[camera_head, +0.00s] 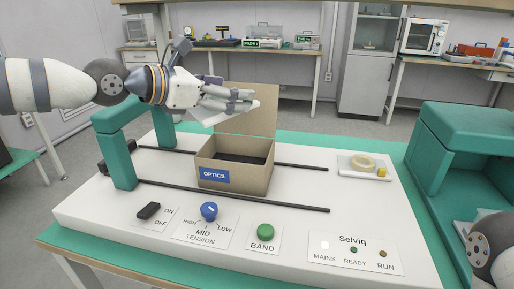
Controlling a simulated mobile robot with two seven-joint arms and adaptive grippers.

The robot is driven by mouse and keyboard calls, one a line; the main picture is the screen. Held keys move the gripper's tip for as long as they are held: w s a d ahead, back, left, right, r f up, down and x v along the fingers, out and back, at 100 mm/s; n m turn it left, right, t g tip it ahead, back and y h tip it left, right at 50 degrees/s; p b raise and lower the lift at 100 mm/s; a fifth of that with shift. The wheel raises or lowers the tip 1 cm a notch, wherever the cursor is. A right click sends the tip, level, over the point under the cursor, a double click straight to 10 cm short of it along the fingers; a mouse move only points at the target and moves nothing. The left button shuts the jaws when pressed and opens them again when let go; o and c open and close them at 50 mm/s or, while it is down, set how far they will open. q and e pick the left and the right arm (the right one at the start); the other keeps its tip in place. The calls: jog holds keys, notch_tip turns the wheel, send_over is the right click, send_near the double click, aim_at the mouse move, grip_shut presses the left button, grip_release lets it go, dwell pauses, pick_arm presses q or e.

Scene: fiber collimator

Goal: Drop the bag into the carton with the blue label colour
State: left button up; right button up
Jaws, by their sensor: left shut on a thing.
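An open carton (254,179) with a blue OPTICS label (215,175) stands on the white machine top, between two dark rails. Its back flap stands upright and its inside looks dark. My left gripper (240,98) reaches in from the left and is shut on a pale, flat bag (232,115). The bag hangs above the carton's back left part, apart from the carton's rim as far as I can tell. Part of the bag is hidden by the fingers. My right gripper is not in view; only a piece of my right arm shows at the lower right edge.
A green arch (117,160) stands just left of the carton. A white tray (364,170) with a tape roll (362,162) lies at the right. A switch, a blue knob (209,211) and a green button (265,232) line the front. A green housing (470,150) stands at far right.

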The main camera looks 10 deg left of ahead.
pick_arm(q)
jog(key=shift+w+d+r, duration=0.2)
jog(key=shift+w+d, duration=0.05)
jog(key=shift+d, duration=0.2)
jog(key=shift+d+f, duration=0.1)
jog(key=shift+f, duration=0.15)
notch_tip(320, 180, down, 5)
jog(key=shift+f+b, duration=0.1)
jog(key=shift+b, duration=0.25)
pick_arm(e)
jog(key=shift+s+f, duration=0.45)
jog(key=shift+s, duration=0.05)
pick_arm(q)
jog(key=o, duration=1.2)
